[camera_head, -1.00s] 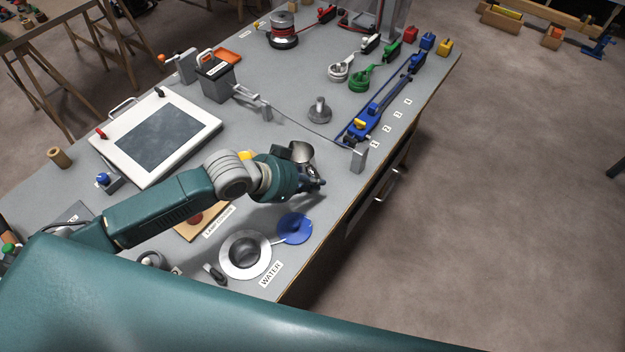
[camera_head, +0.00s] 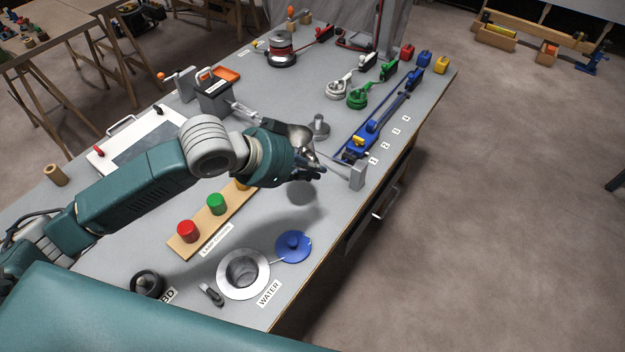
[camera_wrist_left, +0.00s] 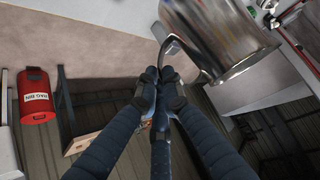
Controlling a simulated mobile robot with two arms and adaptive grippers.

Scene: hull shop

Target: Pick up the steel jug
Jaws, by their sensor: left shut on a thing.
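The steel jug (camera_head: 302,146) is at my left gripper (camera_head: 312,172) in the head view, partly hidden behind the wrist. In the left wrist view the jug's shiny body (camera_wrist_left: 222,38) fills the top, and its thin dark handle runs down to the fingertips. My left gripper (camera_wrist_left: 160,78) is shut on that handle. The jug hangs above the bench, with a shadow on the bench top below. My right gripper is not in view.
The bench top (camera_head: 330,200) has an open round water port (camera_head: 243,273) beside a blue lid (camera_head: 293,246). A board with red, green and yellow knobs (camera_head: 216,205) lies under my arm. A grey post (camera_head: 358,177) stands near the right edge.

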